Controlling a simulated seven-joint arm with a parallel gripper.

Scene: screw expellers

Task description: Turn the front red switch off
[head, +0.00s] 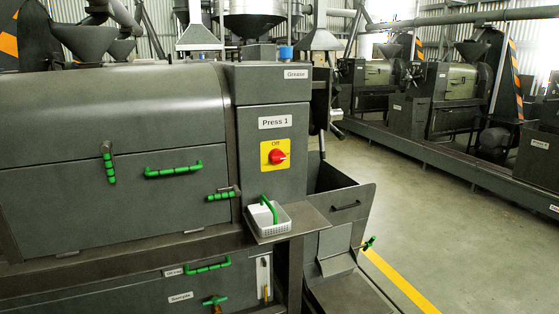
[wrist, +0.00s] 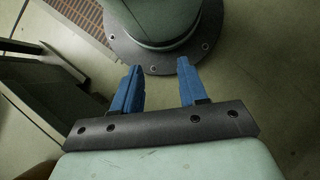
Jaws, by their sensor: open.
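The red switch (head: 277,156) is a round red knob on a yellow plate (head: 266,163) with an "Off" mark at its top. It sits on the front panel of the dark grey press, below the "Press 1" label (head: 275,122). The knob's pointer appears turned to the right, away from "Off". My gripper (wrist: 158,75) shows only in the wrist view, its two blue fingers spread apart with nothing between them. It is over the floor near a round bolted base plate. The switch is not in the wrist view.
A white basket (head: 268,219) with a green handle sits on a ledge below the switch. Green handles (head: 173,169) line the press covers at left. An open grey bin (head: 340,200) stands right of the panel. Clear floor (head: 430,210) lies further right.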

